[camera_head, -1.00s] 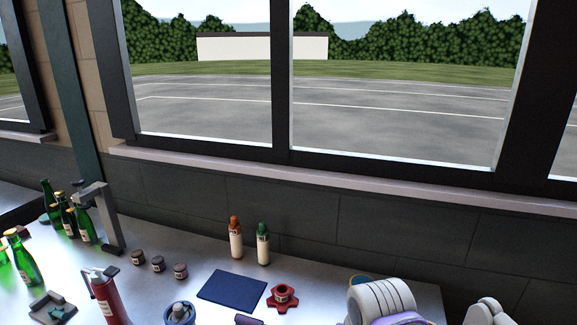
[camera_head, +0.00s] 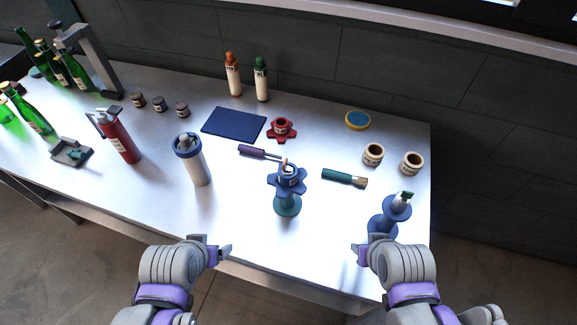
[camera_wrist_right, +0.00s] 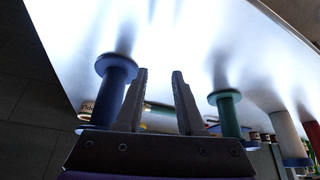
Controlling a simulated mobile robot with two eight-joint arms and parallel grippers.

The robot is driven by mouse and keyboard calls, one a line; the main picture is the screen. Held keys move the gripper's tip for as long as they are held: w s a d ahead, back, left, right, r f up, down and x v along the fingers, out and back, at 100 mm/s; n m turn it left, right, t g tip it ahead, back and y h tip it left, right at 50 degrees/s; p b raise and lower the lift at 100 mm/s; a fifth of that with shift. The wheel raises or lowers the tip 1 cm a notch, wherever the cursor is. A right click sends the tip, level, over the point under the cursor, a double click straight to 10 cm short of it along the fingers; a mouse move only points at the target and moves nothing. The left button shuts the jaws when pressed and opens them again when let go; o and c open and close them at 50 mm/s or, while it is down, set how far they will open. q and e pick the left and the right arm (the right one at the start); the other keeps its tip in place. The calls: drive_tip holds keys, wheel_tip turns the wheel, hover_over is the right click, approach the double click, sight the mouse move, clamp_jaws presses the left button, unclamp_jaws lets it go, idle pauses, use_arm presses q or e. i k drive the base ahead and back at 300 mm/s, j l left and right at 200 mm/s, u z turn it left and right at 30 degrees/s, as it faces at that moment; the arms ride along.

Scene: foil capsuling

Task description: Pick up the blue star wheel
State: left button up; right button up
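The blue star wheel (camera_head: 287,176) sits on top of a green spool-shaped stand (camera_head: 287,206), near the middle front of the table, with a small item in its centre. My left gripper (camera_head: 228,252) is in front of the table edge, left of and apart from the wheel; its finger gap does not show clearly. My right gripper (camera_head: 358,254) is at the front edge, right of the wheel and apart from it. In the right wrist view my right gripper (camera_wrist_right: 161,75) has its fingers spread with nothing between them. The green stand also shows there (camera_wrist_right: 229,116).
A blue spool-shaped stand (camera_head: 383,223) is near my right gripper. A red star wheel (camera_head: 281,129), a green-handled brush (camera_head: 344,179) and a purple-handled tool (camera_head: 252,151) lie behind. A white-and-blue canister (camera_head: 192,162) stands left of the wheel.

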sight(285, 185)
drive_tip(key=k+l+u, duration=0.25)
drive_tip(key=u, duration=0.15)
drive_tip(key=k+l+u, duration=0.45)
drive_tip(key=u, duration=0.3)
drive_tip(key=k+j, duration=0.05)
